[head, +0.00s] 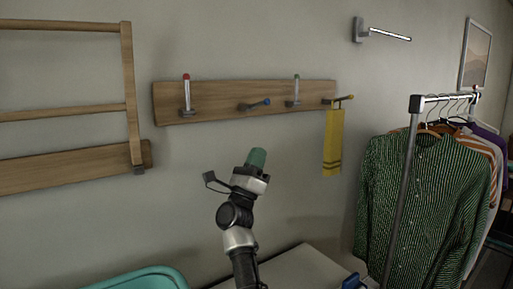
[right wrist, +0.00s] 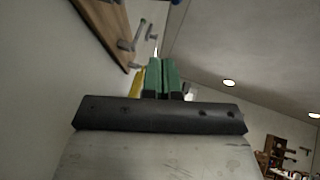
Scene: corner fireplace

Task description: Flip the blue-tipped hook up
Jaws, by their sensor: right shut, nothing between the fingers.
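The blue-tipped hook (head: 256,104) is on a wooden wall board (head: 220,93) in the head view. It sticks out from the board, folded down, with its blue tip toward the right. My right gripper (head: 257,157) is below the blue-tipped hook, apart from it, with its green fingers pointing up. In the right wrist view the green fingers (right wrist: 162,76) are together and hold nothing. The board (right wrist: 108,30) shows at upper left there, with hooks beyond the fingers; I cannot tell the blue tip in that view. My left gripper is not in view.
A red-tipped hook (head: 187,96) and a green-tipped hook (head: 294,90) stand upright on either side. A yellow-tipped hook (head: 343,99) sticks out, bearing a yellow towel (head: 333,142). A clothes rack (head: 409,170) stands right; a wooden frame (head: 130,95) hangs left.

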